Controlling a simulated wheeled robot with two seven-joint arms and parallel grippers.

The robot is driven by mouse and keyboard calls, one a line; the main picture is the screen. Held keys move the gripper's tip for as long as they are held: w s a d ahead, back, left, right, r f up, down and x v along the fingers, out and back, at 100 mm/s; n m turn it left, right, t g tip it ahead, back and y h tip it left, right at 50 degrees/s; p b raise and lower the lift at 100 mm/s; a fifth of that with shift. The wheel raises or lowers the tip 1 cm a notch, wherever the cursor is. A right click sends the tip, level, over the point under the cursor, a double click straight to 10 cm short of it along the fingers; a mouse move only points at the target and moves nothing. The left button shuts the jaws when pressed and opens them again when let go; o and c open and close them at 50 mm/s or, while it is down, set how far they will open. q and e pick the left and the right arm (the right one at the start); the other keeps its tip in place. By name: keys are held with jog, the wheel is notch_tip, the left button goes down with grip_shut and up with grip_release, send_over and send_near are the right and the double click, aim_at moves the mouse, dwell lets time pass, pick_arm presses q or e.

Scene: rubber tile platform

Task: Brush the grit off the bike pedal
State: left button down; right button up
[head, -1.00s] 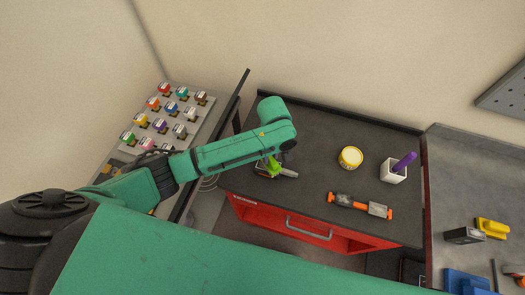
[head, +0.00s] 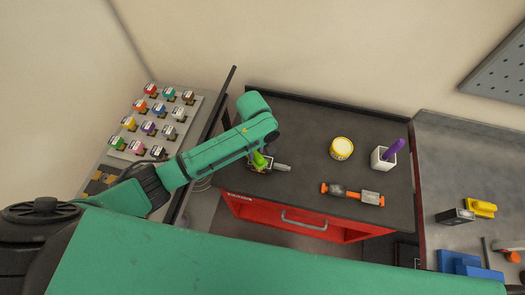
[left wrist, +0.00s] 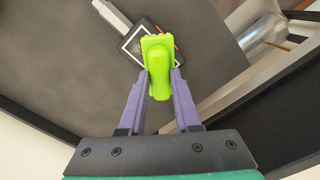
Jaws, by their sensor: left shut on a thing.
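The bike pedal (head: 282,167) lies on the dark top of the red cabinet, its metal spindle pointing right in the head view. In the left wrist view the pedal (left wrist: 131,38) shows as a dark body with a pale frame, partly covered by the brush. My left gripper (left wrist: 160,78) is shut on the lime-green handle of a brush (left wrist: 158,64), directly over the pedal. The brush (head: 259,160) shows below my wrist in the head view. Its bristles are hidden, so I cannot tell whether they touch the pedal. Grit is too small to make out. My right gripper is not in view.
A yellow tin (head: 342,148), a white cup (head: 382,159) with a purple-handled item, and an orange-and-grey tool (head: 352,195) stand or lie right of the pedal. A rack of coloured pots (head: 150,125) is at left. A grey bench (head: 450,170) adjoins at right.

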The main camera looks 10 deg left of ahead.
pick_arm(q)
jog(key=shift+w+a, duration=0.1)
jog(key=shift+a, duration=0.9)
jog(key=shift+s+d, duration=0.15)
jog(key=shift+d, duration=1.65)
jog(key=shift+s+d, duration=0.15)
jog(key=shift+d, duration=1.65)
jog(key=shift+w+a, duration=0.15)
jog(key=shift+a, duration=1)
jog(key=shift+w+a, duration=0.1)
jog(key=shift+a, duration=2.4)
jog(key=shift+w+r, duration=0.1)
jog(key=shift+r, duration=3.4)
